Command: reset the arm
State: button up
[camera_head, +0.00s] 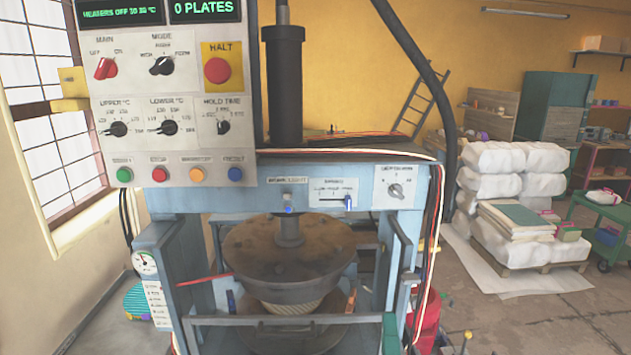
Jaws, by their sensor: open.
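No part of my arm or my gripper can be made out in the head view. The plate press (270,168) fills the middle, with a pale blue frame. Its dark round upper platen (290,255) hangs from a central shaft above a lower round platen (300,338). A tan ribbed piece (292,306) shows under the upper platen; I cannot tell what it is. The control panel (180,85) at upper left has knobs, a red halt button (217,70) and several coloured buttons. Its displays read heaters off and 0 plates.
White sacks (510,170) on a pallet, a green cart (605,215) and a ladder (425,105) are farther right. The floor between press and sacks has some free room.

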jog(key=s+a+f+m+g+h, duration=0.1)
jog(key=s+a+f+m, duration=0.25)
jog(key=f+m, duration=0.2)
jog(key=s+a+f+m+g, duration=0.1)
jog(key=s+a+f+m, duration=0.25)
jog(key=f, duration=0.35)
jog(key=s+a+f+m+g+h, duration=0.1)
jog(key=s+a+f+m, duration=0.3)
jog(key=f, duration=0.3)
jog(key=s+a+f+m+g+y, duration=0.1)
jog(key=s+f, duration=0.4)
jog(key=s, duration=0.5)
jog(key=s+a+f+m+g+y, duration=0.1)
jog(key=s+f+m+g+y, duration=0.1)
jog(key=s, duration=0.9)
notch_tip(320, 180, down, 3)
jog(key=shift+s+r+m+y, duration=0.15)
jog(key=shift+s+m+y, duration=0.15)
jog(key=shift+m+y, duration=0.55)
